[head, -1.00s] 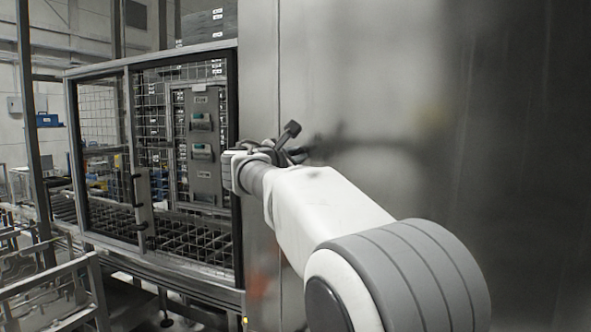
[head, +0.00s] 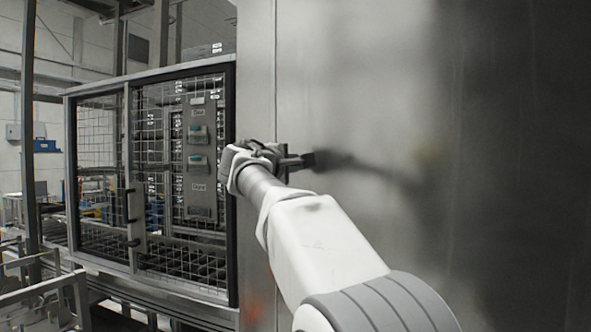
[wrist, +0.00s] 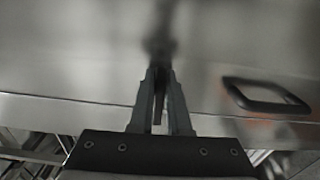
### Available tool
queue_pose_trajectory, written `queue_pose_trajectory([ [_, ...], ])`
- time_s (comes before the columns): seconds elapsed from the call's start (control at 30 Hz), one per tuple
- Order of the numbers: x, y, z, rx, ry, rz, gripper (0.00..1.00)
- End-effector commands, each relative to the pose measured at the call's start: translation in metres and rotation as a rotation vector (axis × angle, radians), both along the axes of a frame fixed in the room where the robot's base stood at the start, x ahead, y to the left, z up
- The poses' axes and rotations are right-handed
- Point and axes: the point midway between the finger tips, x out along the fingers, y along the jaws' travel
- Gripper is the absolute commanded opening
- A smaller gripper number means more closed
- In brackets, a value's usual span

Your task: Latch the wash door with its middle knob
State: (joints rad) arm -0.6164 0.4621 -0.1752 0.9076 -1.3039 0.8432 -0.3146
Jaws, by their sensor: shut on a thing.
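The wash door (head: 380,90) is a large, smooth stainless panel, right of a vertical seam in the head view. My gripper (head: 283,158) is close against it beside the seam. In the wrist view my gripper (wrist: 160,112) has its two fingers shut on a thin dark bar, the knob (wrist: 158,106). The knob's base is blurred against the steel. In the head view a dark bar with a blocky end (head: 308,160) sticks out rightward from the gripper, about level. I cannot tell whether it belongs to the knob. The latch is not visible.
A dark loop handle (wrist: 266,97) stands on the steel right of my gripper in the wrist view. A mesh-fenced cage (head: 150,180) with a black handle (head: 131,206) is left of the panel. A metal rail frame (head: 45,300) is at lower left.

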Motion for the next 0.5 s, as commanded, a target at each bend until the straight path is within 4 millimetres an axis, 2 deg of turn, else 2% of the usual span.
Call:
queue_pose_trajectory([
  [0.5,0.0000,0.0001,-0.0012,0.052,-0.018,0.000,0.00],
])
